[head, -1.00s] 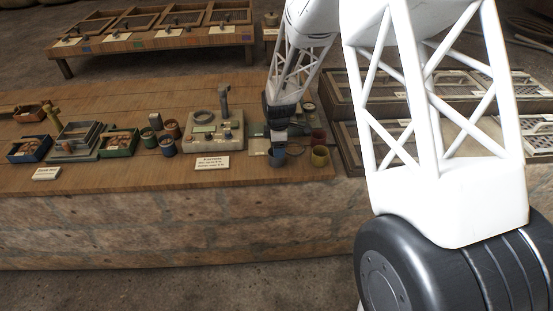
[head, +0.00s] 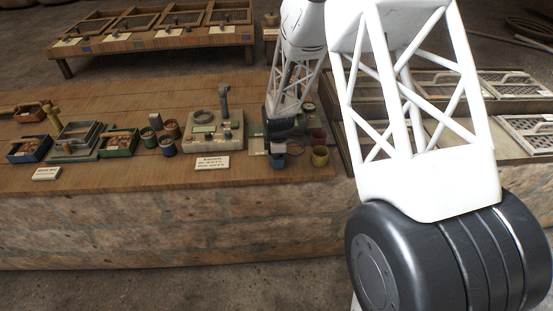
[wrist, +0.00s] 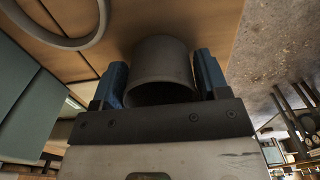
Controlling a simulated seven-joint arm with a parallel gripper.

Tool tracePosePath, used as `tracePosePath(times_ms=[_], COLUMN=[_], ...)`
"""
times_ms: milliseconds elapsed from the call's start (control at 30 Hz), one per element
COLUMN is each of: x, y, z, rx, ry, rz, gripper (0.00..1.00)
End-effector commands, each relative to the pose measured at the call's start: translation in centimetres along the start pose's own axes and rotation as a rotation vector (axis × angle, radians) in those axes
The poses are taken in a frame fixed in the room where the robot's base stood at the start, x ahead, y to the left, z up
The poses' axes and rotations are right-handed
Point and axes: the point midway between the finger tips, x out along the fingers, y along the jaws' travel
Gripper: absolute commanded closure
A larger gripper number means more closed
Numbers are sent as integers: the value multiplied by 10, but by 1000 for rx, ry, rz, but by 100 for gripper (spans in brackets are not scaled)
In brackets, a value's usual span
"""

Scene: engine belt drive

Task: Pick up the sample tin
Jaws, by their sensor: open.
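A round, hollow tin (wrist: 160,68), grey-brown in the shade, stands between the two blue fingers of my gripper (wrist: 160,78) in the wrist view. One finger is on each side of it, close to its wall; I cannot tell whether they touch it. My gripper is open. In the head view my gripper (head: 277,150) is low at the right end of the wooden bench, over a small bluish tin (head: 277,161), whose upper part is hidden by the gripper. I see no label that marks this as the sample tin.
A red tin (head: 318,138) and a yellow tin (head: 320,157) stand close to the right of my gripper. A pale device (head: 214,140) and a white card (head: 212,163) lie to the left. The bench's front edge is near.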

Motion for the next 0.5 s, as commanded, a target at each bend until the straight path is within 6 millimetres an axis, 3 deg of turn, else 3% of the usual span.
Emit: tracePosePath(times_ms=[500], x=[6], y=[0], z=[0], rx=[0], ry=[0], rz=[1], gripper=[32])
